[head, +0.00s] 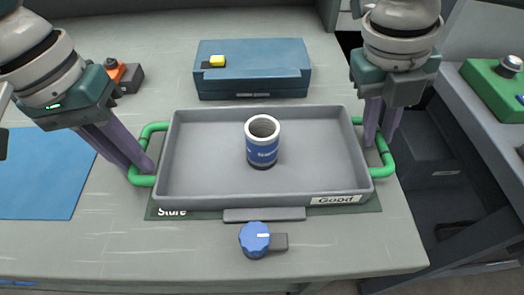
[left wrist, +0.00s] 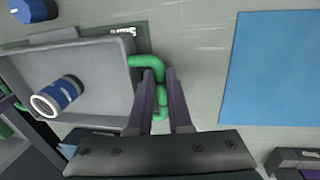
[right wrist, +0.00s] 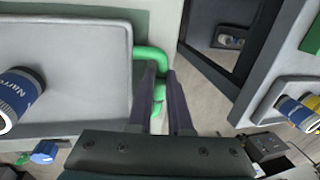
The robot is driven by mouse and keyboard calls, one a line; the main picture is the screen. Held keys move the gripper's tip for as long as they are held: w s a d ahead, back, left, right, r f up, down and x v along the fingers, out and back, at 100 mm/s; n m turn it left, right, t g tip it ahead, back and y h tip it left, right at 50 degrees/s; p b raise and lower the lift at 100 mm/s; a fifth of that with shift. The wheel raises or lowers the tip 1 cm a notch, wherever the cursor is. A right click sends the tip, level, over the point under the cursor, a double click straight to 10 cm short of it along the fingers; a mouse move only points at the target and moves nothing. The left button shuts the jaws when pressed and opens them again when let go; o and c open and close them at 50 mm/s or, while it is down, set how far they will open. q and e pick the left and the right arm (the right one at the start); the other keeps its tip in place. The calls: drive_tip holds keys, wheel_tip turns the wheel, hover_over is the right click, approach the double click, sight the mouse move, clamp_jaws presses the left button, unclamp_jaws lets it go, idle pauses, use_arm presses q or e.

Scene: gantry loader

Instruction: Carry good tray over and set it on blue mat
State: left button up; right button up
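The good tray (head: 205,185) is a grey open tray with a "Good" label on its front right and a green handle on each side. It sits over a dark green mat marked "Store" (head: 172,212). A blue and white can (head: 262,142) stands upright in it. My left gripper (head: 143,167) is shut on the left handle (left wrist: 140,61), its fingers on both sides of the bar. My right gripper (head: 376,145) is shut on the right handle (right wrist: 152,53) in the same way. The blue mat (head: 40,172) lies flat and empty at the left.
A blue box (head: 252,70) with a yellow piece on top stands behind the tray. A blue knob (head: 254,239) is in front of it. A red-orange button box (head: 124,76) stands behind the left gripper. The table's right edge is close to the right handle.

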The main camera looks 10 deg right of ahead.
use_arm(q)
clamp_jaws()
use_arm(e)
clamp_jaws()
use_arm(q)
drive_tip(key=shift+r, duration=0.1)
use_arm(e)
drive_tip(key=shift+r, duration=0.1)
idle(0.7)
